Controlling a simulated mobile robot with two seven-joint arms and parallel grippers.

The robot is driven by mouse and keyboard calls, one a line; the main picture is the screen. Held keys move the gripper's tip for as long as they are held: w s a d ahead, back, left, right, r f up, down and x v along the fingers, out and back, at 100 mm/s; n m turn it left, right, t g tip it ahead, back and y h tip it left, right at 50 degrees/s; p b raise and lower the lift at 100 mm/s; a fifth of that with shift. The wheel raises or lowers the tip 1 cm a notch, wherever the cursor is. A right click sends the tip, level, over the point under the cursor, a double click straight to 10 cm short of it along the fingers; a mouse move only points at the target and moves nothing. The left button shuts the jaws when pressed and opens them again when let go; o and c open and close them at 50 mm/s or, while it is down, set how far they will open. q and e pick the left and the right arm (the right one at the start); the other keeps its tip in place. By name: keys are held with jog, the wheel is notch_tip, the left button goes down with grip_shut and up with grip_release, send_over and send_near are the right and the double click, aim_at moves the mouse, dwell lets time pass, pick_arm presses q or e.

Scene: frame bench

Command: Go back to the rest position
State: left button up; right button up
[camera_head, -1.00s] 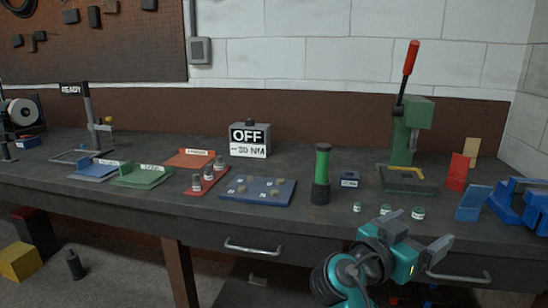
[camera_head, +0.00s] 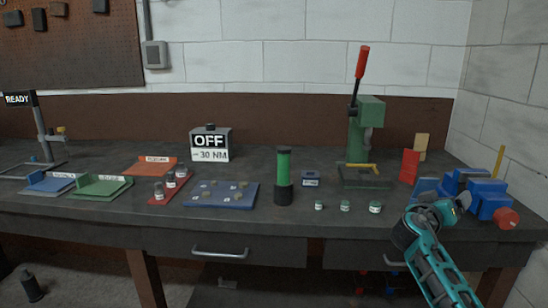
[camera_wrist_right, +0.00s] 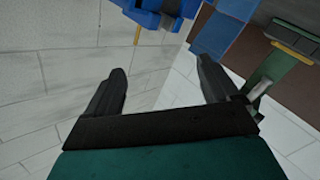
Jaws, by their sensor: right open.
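My right gripper (camera_head: 446,208) is at the front right of the bench, in front of the blue vise (camera_head: 489,198). In the right wrist view the same gripper (camera_wrist_right: 162,88) has its two dark fingers spread wide with nothing between them. That view is tilted, with the white wall behind the fingers and the blue vise at its top edge. My left gripper is in neither view.
The green press (camera_head: 366,140) with its red lever stands left of my right arm. Small jars (camera_head: 375,207), a green cylinder (camera_head: 284,175) and a blue tray (camera_head: 222,203) are further left. A drawer handle (camera_head: 220,253) sticks out below the bench top.

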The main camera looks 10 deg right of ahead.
jog(key=w+a+n+t+y, duration=0.8)
jog(key=w+a+t+y, duration=0.1)
jog(key=a+y, duration=0.45)
jog(key=s+a+f+g+y, duration=0.1)
jog(key=s+a+f, duration=0.2)
jog(key=s+f, duration=0.3)
jog(key=s+a+f+n+g+y, duration=0.1)
jog(key=s+a+f, duration=0.3)
jog(key=f, duration=0.3)
jog(key=s+a+f+g, duration=0.2)
jog(key=s+a+f, duration=0.1)
jog(key=s+f, duration=0.3)
jog(key=s+a+f+g, duration=0.1)
jog(key=s+a+f, duration=0.1)
jog(key=s, duration=0.5)
jog(key=s+a+f+g+y, duration=0.1)
jog(key=s+a+f, duration=0.2)
jog(key=s+f, duration=0.2)
jog(key=s+a+f+g, duration=0.1)
jog(key=s+a+f, duration=0.2)
jog(key=s, duration=0.6)
jog(key=shift+s+f+m, duration=0.15)
jog(key=shift+s+m, duration=0.15)
jog(key=shift+m, duration=0.1)
jog(key=shift+y, duration=0.25)
